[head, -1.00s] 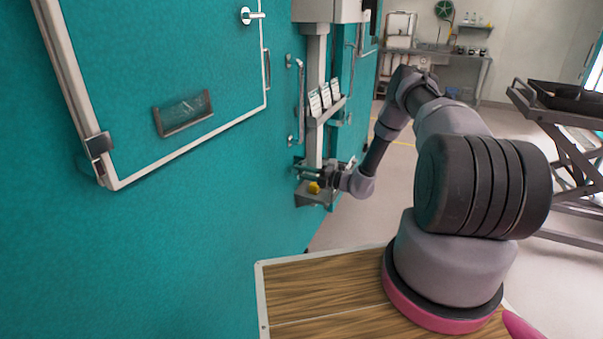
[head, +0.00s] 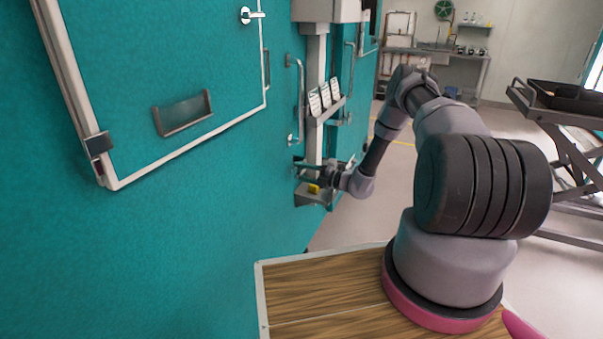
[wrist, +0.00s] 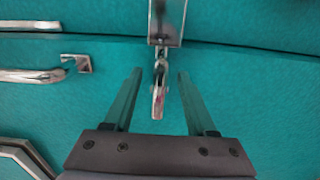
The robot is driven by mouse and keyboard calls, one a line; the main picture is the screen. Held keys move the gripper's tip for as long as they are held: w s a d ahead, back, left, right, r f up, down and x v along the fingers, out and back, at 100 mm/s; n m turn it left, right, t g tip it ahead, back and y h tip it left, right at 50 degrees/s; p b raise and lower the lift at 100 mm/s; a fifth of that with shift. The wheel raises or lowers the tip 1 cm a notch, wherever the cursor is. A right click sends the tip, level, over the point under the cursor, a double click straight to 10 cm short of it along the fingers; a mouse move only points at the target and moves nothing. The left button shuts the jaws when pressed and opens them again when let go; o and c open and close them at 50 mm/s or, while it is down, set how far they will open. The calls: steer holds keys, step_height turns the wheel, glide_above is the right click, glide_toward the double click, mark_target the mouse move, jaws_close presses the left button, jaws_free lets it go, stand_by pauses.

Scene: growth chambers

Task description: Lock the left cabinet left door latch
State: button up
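The door latch (wrist: 158,88) is a small shiny metal lever hanging from a metal plate (wrist: 167,22) on the teal cabinet front in the wrist view. My gripper (wrist: 160,74) is open, with one finger on each side of the lever. I see gaps between the lever and both fingers; it is not gripped. In the head view my gripper (head: 306,170) is low against the teal cabinet (head: 240,190), where the latch is too small and covered to make out.
A door handle (wrist: 30,75) lies left of the latch. In the head view, a vertical handle (head: 300,100) and a grey holder with cards (head: 325,110) are above my gripper. A yellow object (head: 313,188) is just below it. A cart (head: 560,115) stands at right; open floor lies between.

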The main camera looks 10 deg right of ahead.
steer(key=v, duration=1.1)
steer(key=s+a+r+n+g+h, duration=0.1)
steer(key=s+a+r+n+g, duration=0.2)
steer(key=r+n, duration=0.55)
steer(key=s+a+r+n+g+h, duration=0.1)
steer(key=s+a+r+n+g, duration=0.25)
steer(key=r, duration=0.75)
steer(key=s+a+r+n+g+h, duration=0.1)
steer(key=s+r+n+g, duration=0.2)
steer(key=r+n, duration=0.65)
steer(key=s+d+r+n+t+h, duration=0.2)
steer(key=s+r+n+t+h, duration=0.1)
steer(key=s+r+n, duration=0.6)
steer(key=s+d+r+n+t+h, duration=0.2)
steer(key=s+r+n+h, duration=0.4)
steer(key=s, duration=1)
step_height(320, 180, up, 5)
steer(key=n+t, duration=0.1)
steer(key=n, duration=0.2)
steer(key=shift+h, duration=0.3)
